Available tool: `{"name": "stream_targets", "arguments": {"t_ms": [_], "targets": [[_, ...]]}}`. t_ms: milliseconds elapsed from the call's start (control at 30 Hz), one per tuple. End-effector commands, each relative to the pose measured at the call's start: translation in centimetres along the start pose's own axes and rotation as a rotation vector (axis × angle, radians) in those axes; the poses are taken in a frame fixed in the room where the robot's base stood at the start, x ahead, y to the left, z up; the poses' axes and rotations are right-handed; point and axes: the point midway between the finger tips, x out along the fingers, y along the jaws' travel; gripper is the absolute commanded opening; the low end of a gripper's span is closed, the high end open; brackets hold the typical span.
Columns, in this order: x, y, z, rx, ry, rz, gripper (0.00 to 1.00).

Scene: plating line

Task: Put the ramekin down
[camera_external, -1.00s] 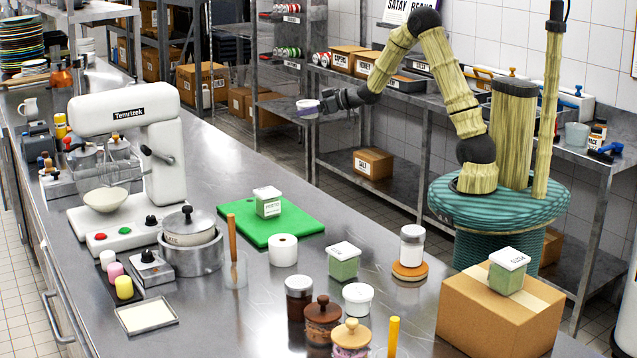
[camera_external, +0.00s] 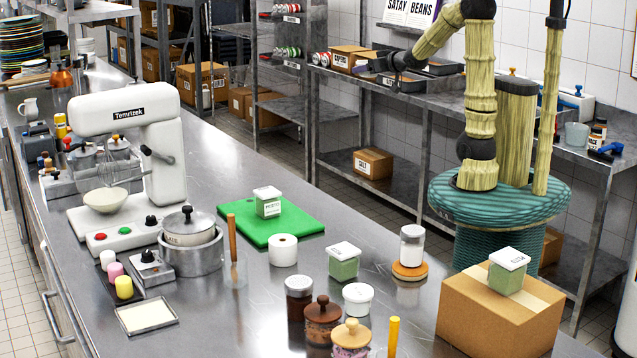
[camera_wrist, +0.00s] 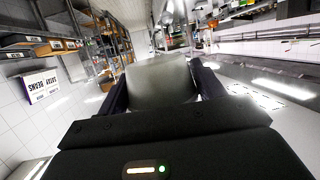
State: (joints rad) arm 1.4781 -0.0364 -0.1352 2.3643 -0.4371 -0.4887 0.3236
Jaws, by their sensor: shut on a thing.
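My gripper (camera_external: 370,66) is at the upper middle of the external view, beside the back wall rack and pointing left. In the wrist view my gripper (camera_wrist: 163,85) has its two dark fingers on either side of a pale grey, blurred thing, the ramekin (camera_wrist: 160,78). The fingers are shut on it and hold it clear of any surface I can make out. In the external view the ramekin is too small and too mixed with the boxes behind it to make out clearly.
The wall rack's top shelf (camera_external: 440,92) carries cartons, trays and cans near my gripper. A carton (camera_external: 373,162) sits on its lower shelf. The steel counter (camera_external: 215,300) holds a mixer (camera_external: 165,150), a green board (camera_external: 290,225) and several jars. An aisle lies between counter and rack.

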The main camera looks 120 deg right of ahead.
Motion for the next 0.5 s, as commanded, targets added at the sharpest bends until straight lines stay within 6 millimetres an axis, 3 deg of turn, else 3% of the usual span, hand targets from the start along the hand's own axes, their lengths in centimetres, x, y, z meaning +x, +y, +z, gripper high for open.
{"name": "stream_targets", "arguments": {"t_ms": [167,267,367,500], "targets": [[0.0,-0.6,-0.1,-0.004,0.002,-0.012,0.43],[0.0,-2.3,-0.1,-0.013,0.002,-0.047,0.43],[-0.2,-5.5,-0.1,-0.030,0.003,-0.110,0.43],[-1.3,-11.7,0.2,-0.066,0.004,-0.236,0.43]]}}
